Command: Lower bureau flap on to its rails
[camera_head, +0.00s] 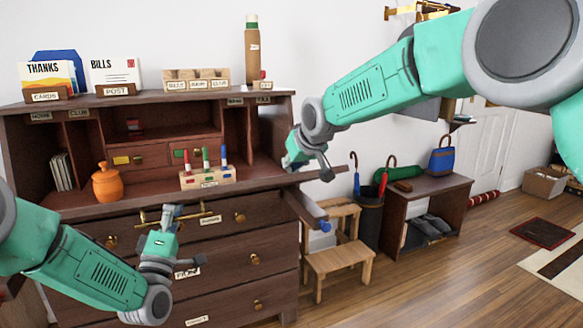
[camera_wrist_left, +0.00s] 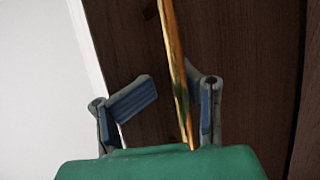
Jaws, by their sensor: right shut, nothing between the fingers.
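The dark wooden bureau (camera_head: 262,256) stands at the left, its interior open to view. The flap (camera_head: 337,171) seems to show nearly edge-on as a dark strip projecting at the right, above the pulled-out right rail (camera_head: 303,208); its exact angle is unclear. My right gripper (camera_head: 322,172) is shut and empty at the strip's right end; I cannot tell whether they touch. My left gripper (camera_head: 172,222) is at a brass bar (camera_head: 206,220) on the bureau front. In the left wrist view its fingers (camera_wrist_left: 165,105) are apart, with the bar between them. The left rail is not clearly visible.
An orange pot (camera_head: 107,183) and a pen holder (camera_head: 208,178) stand in the bureau. A wooden step stool (camera_head: 338,262), an umbrella stand (camera_head: 370,218) and a bench (camera_head: 440,187) stand to the right. Floor is clear in front.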

